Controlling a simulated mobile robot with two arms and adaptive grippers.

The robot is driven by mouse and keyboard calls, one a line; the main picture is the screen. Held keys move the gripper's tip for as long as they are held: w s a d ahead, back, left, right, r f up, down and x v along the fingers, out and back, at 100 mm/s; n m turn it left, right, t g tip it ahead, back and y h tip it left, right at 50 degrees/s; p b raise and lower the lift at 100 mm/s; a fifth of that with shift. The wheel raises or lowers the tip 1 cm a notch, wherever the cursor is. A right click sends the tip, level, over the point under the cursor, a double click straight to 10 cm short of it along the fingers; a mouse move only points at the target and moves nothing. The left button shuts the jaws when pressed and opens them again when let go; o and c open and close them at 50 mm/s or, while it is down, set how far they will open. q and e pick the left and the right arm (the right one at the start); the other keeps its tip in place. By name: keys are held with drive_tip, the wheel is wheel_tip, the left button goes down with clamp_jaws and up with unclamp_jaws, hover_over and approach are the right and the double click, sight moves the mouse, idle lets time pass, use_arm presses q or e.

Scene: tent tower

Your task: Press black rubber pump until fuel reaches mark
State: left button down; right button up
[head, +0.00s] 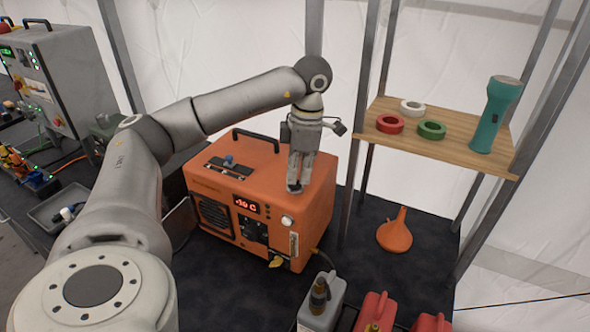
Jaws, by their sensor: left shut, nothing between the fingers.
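An orange heater unit (226,185) with a black handle stands on the dark surface, its display lit red. A narrow upright sight strip (294,244) is on its front right; the fuel level and mark are too small to read. My left gripper (294,189) points down, shut and empty, at the right part of the unit's top, near the front edge. I cannot make out the black rubber pump; the gripper hides the spot below it. Whether the fingertips touch anything is unclear. My right gripper is out of view.
A wooden shelf (455,146) holds tape rolls and a teal flashlight (493,115). An orange funnel (395,233) lies below. A grey can (318,308) and red cans (376,313) stand in front. A grey control box (62,75) is at left.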

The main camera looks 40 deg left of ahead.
use_arm(q)
drive_tip(key=shift+w+d+r+p, duration=0.15)
drive_tip(key=shift+p, duration=0.2)
drive_tip(key=shift+w+d+r+p, duration=0.4)
drive_tip(key=shift+w+d+p, duration=0.25)
drive_tip(key=shift+w, duration=0.05)
drive_tip(key=shift+w+d, duration=0.2)
drive_tip(key=shift+w, duration=0.1)
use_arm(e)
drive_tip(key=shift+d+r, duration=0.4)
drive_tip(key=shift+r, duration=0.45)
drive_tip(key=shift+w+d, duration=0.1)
